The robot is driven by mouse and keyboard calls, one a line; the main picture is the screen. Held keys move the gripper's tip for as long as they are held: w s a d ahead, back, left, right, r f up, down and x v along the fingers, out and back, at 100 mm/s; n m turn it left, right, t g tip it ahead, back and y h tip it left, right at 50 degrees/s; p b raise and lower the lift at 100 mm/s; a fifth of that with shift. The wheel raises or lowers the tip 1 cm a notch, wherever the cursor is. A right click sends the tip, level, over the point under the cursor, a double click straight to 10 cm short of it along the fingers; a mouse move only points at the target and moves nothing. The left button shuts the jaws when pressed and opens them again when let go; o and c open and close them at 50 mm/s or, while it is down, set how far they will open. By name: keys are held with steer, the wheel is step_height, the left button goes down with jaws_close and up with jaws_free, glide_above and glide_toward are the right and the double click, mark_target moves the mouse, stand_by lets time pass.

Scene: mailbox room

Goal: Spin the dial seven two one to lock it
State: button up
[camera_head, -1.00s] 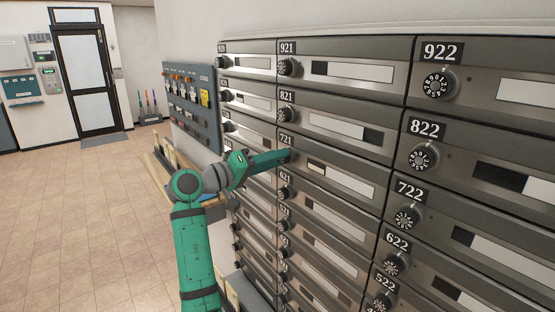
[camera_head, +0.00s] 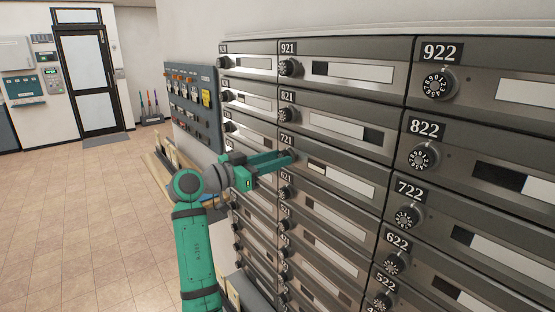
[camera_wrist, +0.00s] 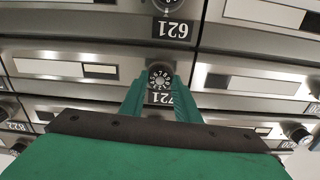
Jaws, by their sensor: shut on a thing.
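The mailbox door labelled 721 (camera_head: 330,172) is in the middle column of the head view, below 821 and above 621. Its round black dial is mostly hidden behind my fingers in the head view. The wrist view, which is upside down, shows the 721 dial (camera_wrist: 159,78) with white digits between my fingertips, and the 721 label just below it. My gripper (camera_head: 291,156) reaches from the left and is shut on this dial, one finger on each side. I cannot read which digit is at the mark.
Dials of 821 (camera_head: 288,115) and 621 (camera_head: 286,193) sit close above and below. Column 722 (camera_head: 407,217) stands to the right. A grey switch panel (camera_head: 193,105) is on the wall behind my arm. The tiled floor (camera_head: 90,210) at left is clear.

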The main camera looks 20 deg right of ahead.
steer(key=m, duration=0.6)
steer(key=shift+w+a+f+m, duration=0.15)
steer(key=shift+w+f+m, duration=0.15)
steer(key=shift+m, duration=0.1)
steer(key=shift+r, duration=0.1)
